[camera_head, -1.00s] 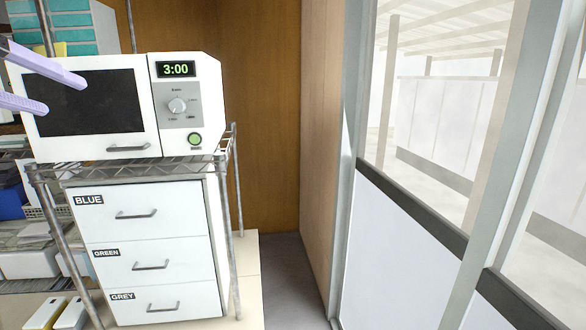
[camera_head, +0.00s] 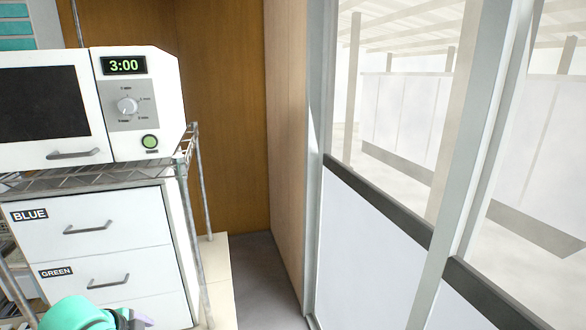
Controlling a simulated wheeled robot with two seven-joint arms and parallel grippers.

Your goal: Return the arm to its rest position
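Part of my arm, a teal rounded link, shows at the bottom left edge in the head view, in front of the lower drawers. A small lilac piece shows beside it, but no pair of fingertips can be made out. My left and right grippers are not clearly in view, so nothing can be told of what they hold.
A white microwave (camera_head: 140,103) reading 3:00 stands on a wire rack (camera_head: 188,150) at the left. Below it is a white drawer cabinet (camera_head: 140,222) with labels BLUE and GREEN. A glass-and-white partition (camera_head: 375,245) fills the right. The floor (camera_head: 262,275) between is clear.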

